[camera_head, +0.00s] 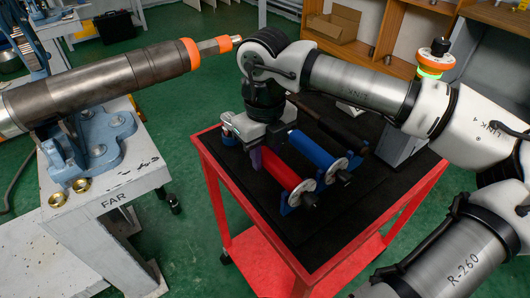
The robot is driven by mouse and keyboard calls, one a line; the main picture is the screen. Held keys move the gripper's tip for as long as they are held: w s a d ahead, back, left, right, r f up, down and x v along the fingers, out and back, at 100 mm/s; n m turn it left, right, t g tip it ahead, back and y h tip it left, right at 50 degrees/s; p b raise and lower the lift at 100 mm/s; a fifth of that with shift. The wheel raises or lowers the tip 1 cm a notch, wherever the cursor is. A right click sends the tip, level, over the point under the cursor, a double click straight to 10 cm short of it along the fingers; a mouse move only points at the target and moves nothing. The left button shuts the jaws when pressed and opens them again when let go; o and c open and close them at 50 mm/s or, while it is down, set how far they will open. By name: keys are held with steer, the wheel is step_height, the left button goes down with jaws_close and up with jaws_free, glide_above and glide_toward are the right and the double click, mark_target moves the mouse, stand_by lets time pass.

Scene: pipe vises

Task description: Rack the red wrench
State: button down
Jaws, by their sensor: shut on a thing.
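The red wrench (284,174) is a thick red cylinder with a silver disc and dark knob at its near right end. It lies slanted low over the black top of the red cart (343,238). Its near end is at a small blue holder (289,201); I cannot tell whether it rests fully in it. My gripper (257,158) points down at the wrench's far left end and is shut on it. The fingers are mostly hidden by the gripper body; a purple piece shows beneath.
A blue tool (318,153) and a dark tool (343,130) lie alongside, to the right. A large pipe (100,85) with orange bands sits in a blue vise (97,145) on the bench marked FAR (95,220). The cart's near right top is bare.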

steer(key=shift+s+f, duration=0.1)
steer(key=shift+f, duration=0.05)
steer(key=c, duration=1.1)
jaws_free()
steer(key=shift+o, duration=0.2)
step_height(320, 180, up, 14)
